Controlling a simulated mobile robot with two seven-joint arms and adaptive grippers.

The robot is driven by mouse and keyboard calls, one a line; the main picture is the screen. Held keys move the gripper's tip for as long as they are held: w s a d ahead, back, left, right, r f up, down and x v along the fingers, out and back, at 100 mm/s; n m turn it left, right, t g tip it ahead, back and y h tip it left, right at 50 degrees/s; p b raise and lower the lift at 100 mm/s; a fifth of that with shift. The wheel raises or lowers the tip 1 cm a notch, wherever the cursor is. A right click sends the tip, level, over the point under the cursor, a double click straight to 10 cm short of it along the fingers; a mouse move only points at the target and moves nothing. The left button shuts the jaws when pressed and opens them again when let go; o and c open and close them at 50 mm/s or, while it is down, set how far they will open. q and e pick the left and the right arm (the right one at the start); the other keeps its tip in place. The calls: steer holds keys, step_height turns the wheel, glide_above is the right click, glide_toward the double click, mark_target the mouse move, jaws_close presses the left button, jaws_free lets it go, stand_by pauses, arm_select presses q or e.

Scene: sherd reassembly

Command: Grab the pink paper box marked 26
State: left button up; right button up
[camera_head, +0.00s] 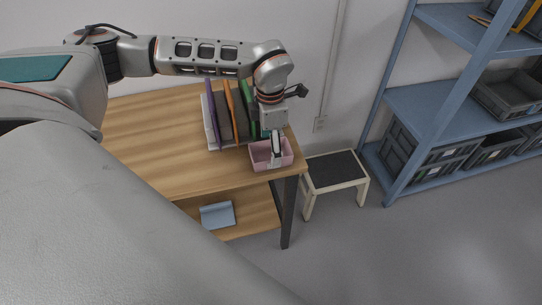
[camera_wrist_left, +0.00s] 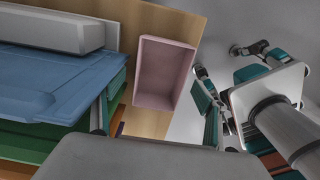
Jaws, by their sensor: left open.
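The pink paper box (camera_head: 257,157) is a small open-topped tray near the right front corner of the wooden table. In the left wrist view the pink box (camera_wrist_left: 163,75) shows its open inside, which looks empty. I cannot read a number on it in either view. My left gripper (camera_head: 276,153) is open and points down at the box, overlapping its middle in the head view. I cannot tell whether its fingers reach inside or touch a wall.
Upright folders (camera_head: 229,112) in several colours stand close behind the box. The wooden table (camera_head: 145,150) is clear to the left. A blue item (camera_head: 217,215) lies on its lower shelf. A dark-topped stool (camera_head: 335,169) and a blue rack (camera_head: 425,165) with grey crates stand to the right.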

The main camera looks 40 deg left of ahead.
arm_select(q)
step_height(320, 180, down, 2)
steer(key=shift+f, duration=0.15)
steer(key=c, duration=1.1)
